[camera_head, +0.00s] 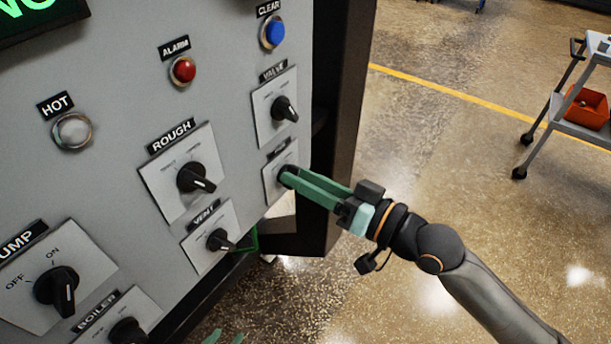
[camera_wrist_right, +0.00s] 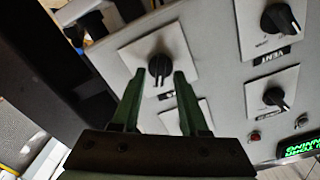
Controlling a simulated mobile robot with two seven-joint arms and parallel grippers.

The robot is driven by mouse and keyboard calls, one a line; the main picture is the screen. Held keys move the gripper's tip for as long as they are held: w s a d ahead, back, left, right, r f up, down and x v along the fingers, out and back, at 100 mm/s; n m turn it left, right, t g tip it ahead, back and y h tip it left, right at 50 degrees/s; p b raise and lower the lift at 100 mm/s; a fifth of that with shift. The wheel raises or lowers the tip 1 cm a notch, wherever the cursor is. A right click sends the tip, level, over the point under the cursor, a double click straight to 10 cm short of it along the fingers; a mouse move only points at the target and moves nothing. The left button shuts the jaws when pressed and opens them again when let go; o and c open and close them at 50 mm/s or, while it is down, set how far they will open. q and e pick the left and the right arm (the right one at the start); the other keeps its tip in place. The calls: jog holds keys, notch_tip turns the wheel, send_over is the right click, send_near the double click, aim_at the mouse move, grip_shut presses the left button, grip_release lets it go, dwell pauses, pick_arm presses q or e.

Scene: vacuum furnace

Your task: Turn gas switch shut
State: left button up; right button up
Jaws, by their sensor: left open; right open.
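The gas switch (camera_head: 270,181) is a black knob on a white plate below the VALVE switch. Its small label is hard to read, and my fingers cover most of the knob in the head view. My right gripper (camera_head: 289,177) reaches it from the right. In the right wrist view the knob (camera_wrist_right: 160,67) sits at the mouth of the open right gripper (camera_wrist_right: 159,76), between the two green fingertips. I cannot tell whether the fingers touch it. My left gripper (camera_head: 225,338) shows only its green tips at the bottom edge, open and away from the switch.
The VALVE switch (camera_head: 284,108) is just above, the VENT switch (camera_head: 219,240) lower left and the ROUGH switch (camera_head: 193,178) to the left. A dark cabinet edge (camera_head: 340,100) stands right of the panel. The floor beyond is open, with a cart (camera_head: 570,127) at far right.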

grip_shut()
dwell(0.3)
dwell(0.4)
